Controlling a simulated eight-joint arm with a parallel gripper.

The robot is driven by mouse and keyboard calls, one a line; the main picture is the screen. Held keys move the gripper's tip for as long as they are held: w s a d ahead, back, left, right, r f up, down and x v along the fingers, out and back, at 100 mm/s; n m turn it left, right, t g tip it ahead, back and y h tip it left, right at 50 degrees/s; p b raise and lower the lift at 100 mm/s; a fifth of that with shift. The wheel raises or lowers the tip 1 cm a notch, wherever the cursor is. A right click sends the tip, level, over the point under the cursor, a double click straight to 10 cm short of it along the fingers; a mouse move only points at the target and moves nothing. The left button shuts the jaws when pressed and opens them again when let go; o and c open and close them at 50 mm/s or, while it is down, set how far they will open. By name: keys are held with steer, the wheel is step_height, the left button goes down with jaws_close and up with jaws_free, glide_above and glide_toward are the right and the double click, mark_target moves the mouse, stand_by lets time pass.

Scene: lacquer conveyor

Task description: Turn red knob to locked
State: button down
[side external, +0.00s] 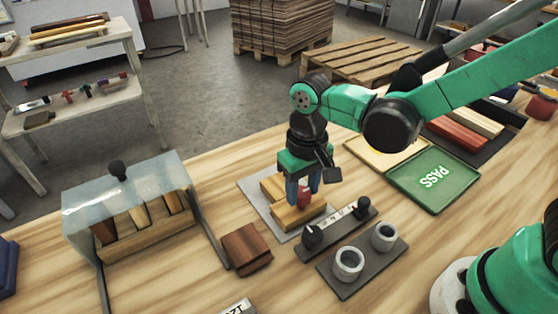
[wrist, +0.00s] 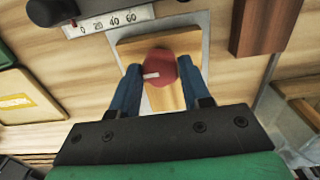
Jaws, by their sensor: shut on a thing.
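The red knob (side external: 304,196) sits on a light wooden block (side external: 292,219). In the wrist view the knob (wrist: 163,66) is round and dark red, with a white mark pointing left. My gripper (side external: 304,187) reaches down over the block with its blue fingers. In the wrist view my gripper (wrist: 161,76) has one finger on each side of the knob and is shut on it. The block lies on a grey plate (side external: 257,196). I see no label for locked near the knob.
A dark strip with black knobs and a numbered scale (side external: 340,222) lies just in front of the block. A brown block (side external: 246,249) and a clear-covered rack (side external: 128,185) are left. A green PASS tray (side external: 434,179) is right.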

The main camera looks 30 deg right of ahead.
mark_target(303, 192)
stand_by(0.3)
steer(key=shift+c, duration=2.1)
jaws_free()
steer(key=shift+r, duration=2.8)
steer(key=s+d+r+t, duration=0.3)
steer(key=d+t, duration=0.4)
steer(key=d, duration=0.3)
steer(key=shift+d, duration=0.25)
